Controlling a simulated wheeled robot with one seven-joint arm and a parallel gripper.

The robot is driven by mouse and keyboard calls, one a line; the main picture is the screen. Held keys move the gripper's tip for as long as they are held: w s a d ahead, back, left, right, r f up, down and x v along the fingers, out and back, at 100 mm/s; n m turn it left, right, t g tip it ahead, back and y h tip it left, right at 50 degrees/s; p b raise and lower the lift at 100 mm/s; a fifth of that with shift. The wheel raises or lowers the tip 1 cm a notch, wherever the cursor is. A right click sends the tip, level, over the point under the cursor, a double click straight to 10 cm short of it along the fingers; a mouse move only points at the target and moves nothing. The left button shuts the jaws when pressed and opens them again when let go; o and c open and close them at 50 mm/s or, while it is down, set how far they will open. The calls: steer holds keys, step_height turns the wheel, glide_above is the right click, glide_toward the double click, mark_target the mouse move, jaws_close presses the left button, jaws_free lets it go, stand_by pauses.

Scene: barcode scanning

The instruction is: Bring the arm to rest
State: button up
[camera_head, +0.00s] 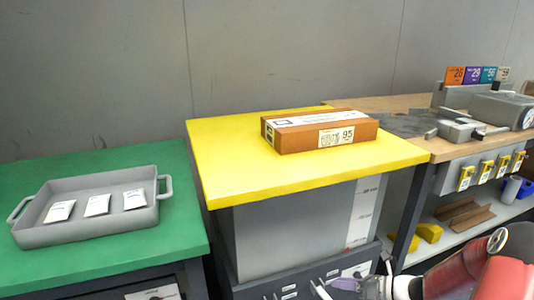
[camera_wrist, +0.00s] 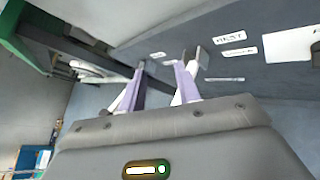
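My gripper (camera_wrist: 162,72) shows in the wrist view with its two pale fingers apart and nothing between them. It points towards a grey surface with white labels (camera_wrist: 232,38). In the head view, parts of my arm (camera_head: 480,270) show at the lower right, in front of the benches. The gripper end (camera_head: 375,288) is at the bottom edge, below the yellow table top and partly cut off. It holds no object that I can see.
A brown box (camera_head: 310,140) marked 95 lies on the yellow table (camera_head: 240,180). A grey tray (camera_head: 90,228) with three white packets stands on the green table (camera_head: 180,240) at left. A wooden bench (camera_head: 400,104) with grey devices is at right, above a shelf.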

steer(key=s+a+r+n+g+h, duration=0.6)
steer(key=s+a+r+n, duration=0.3)
steer(key=s+r+n, duration=0.6)
steer(key=s+d+r+n+t+h, duration=0.2)
steer(key=s+r+n+t+h, duration=0.2)
steer(key=s+n, duration=0.6)
step_height(320, 180, up, 4)
steer(key=n+h, duration=0.2)
steer(key=n, duration=0.4)
steer(key=shift+f+t, duration=0.15)
steer(key=shift+t, duration=0.15)
